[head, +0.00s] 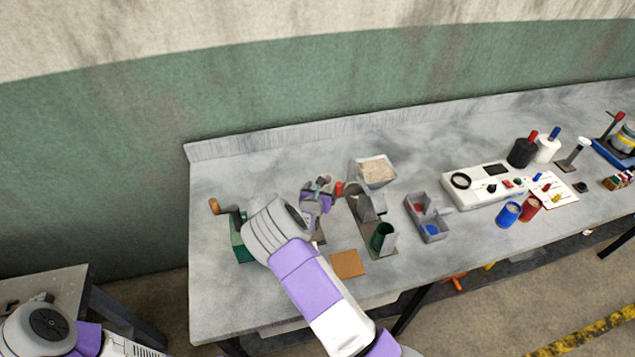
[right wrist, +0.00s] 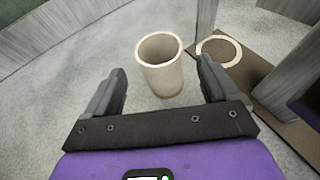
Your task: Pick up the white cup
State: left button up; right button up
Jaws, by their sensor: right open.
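The white cup (right wrist: 162,72) stands upright on the grey table in the right wrist view, open end up. It is just ahead of my right gripper (right wrist: 160,88), roughly between the lines of the two fingers. The fingers are wide apart and nothing is clamped between them. In the head view my right gripper (head: 318,186) is low over the table, left of the square grain hopper. I cannot clearly make out the cup there, as the gripper and arm crowd that spot. My left gripper is not in view; only part of my left arm shows at the lower left.
A brown base with a pale ring (right wrist: 220,50) and upright posts stand close right of the cup. The grain hopper (head: 376,172), a green cup (head: 383,238), a tan square (head: 348,264) and a grey divided tray (head: 433,229) lie rightward. A green grinder (head: 240,238) is at left.

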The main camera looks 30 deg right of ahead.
jog(key=shift+w+d+f, duration=0.25)
jog(key=shift+w+d, duration=0.05)
jog(key=shift+w, duration=0.1)
jog(key=shift+w+d, duration=0.2)
jog(key=shift+d, duration=0.5)
jog(key=shift+w+x, duration=0.2)
jog(key=shift+x, duration=2.2)
jog(key=shift+a+r, duration=0.2)
jog(key=c, duration=1.1)
jog(key=shift+o, duration=0.2)
